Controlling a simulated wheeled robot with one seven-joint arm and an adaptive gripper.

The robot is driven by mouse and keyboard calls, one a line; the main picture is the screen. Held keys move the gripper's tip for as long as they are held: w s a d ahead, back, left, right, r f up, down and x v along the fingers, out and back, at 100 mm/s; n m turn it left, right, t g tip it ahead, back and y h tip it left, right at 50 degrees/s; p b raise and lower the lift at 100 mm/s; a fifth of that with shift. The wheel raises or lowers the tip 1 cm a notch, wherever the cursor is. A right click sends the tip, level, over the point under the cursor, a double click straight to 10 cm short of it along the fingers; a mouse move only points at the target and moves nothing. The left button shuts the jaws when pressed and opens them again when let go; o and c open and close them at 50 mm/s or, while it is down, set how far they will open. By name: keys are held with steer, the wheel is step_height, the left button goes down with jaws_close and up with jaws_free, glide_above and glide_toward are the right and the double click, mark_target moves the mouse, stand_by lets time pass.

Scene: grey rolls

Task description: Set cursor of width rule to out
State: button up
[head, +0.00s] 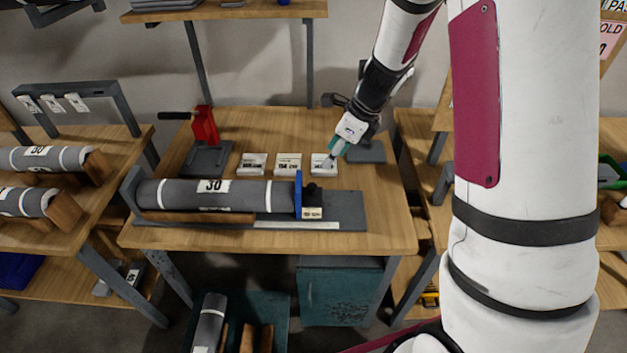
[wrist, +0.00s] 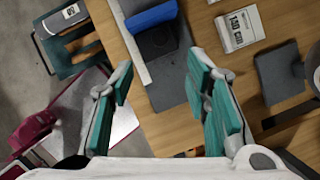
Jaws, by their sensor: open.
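The width rule (head: 345,212) is a long grey plate with a pale scale strip along its front edge, lying on the wooden bench. Its cursor (head: 298,196) is an upright blue plate with a black block and a small label at its right, close against the right end of a grey roll (head: 240,196) marked 30. In the wrist view the blue cursor (wrist: 151,15) and black block show at the top, beyond the fingertips. My gripper (head: 338,150) is open and empty, above the bench behind and right of the cursor; its teal fingers (wrist: 160,82) are spread apart.
Three white label blocks (head: 288,164) stand in a row behind the rule. A red lever press (head: 205,130) is at the back left. A grey plate (head: 365,152) lies behind my gripper. Racks with more rolls (head: 45,158) are at the left. The bench's right front is clear.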

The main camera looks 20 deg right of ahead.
mark_target(313, 186)
steer(key=x, duration=1.3)
steer(key=shift+f+p, duration=0.25)
steer(key=shift+p, duration=0.05)
jaws_close()
